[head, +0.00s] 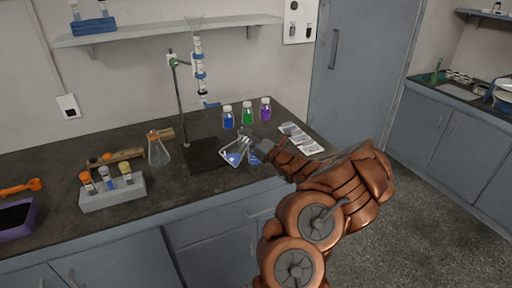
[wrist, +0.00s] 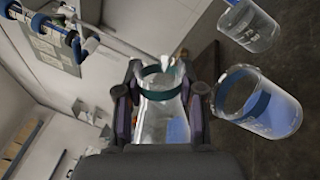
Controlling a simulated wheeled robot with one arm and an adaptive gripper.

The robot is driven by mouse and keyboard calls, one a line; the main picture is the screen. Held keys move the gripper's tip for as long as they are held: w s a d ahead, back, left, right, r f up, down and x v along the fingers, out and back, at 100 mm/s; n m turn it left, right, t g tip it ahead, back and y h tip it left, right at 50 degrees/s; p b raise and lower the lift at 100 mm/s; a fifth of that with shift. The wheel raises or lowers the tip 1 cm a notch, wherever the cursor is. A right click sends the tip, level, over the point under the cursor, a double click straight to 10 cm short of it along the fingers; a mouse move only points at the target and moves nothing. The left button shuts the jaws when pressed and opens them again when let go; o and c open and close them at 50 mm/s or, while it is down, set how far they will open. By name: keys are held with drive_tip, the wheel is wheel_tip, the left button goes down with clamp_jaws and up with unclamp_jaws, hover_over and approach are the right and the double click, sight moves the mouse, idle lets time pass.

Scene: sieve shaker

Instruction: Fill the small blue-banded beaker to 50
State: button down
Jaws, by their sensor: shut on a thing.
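My gripper (head: 260,147) is shut on a clear glass vessel (wrist: 164,110) with a dark teal band near its mouth. In the wrist view it lies tilted between the fingers, mouth pointing away from me, with blue liquid along its right side. A beaker with a blue band (wrist: 262,103) stands beside it, apart from the fingers, and holds blue liquid. Another clear beaker (wrist: 250,27) with markings stands farther off; its contents look colourless. In the head view the glassware (head: 235,151) with blue liquid overlaps at my gripper, and I cannot separate each piece surely.
A burette stand (head: 182,105) rises behind on a dark base. Blue, green and purple bottles (head: 247,115) stand behind my gripper; white cards (head: 300,138) lie to the right. An orange-banded flask (head: 158,152) and a vial rack (head: 112,193) are left. The front bench strip is clear.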

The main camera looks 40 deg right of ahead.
drive_tip(key=shift+d+m+p, duration=0.15)
drive_tip(key=shift+m+p, duration=0.5)
drive_tip(key=shift+m, duration=0.55)
idle(2.0)
drive_tip(key=shift+d+r+m+h+p, duration=0.15)
drive_tip(key=shift+r+m+h+p, duration=0.1)
drive_tip(key=shift+m+p, duration=0.75)
drive_tip(key=shift+d+r+m+h+p, duration=0.15)
drive_tip(key=shift+m+h+p, duration=0.1)
drive_tip(key=shift+m+p, duration=0.75)
idle(2.8)
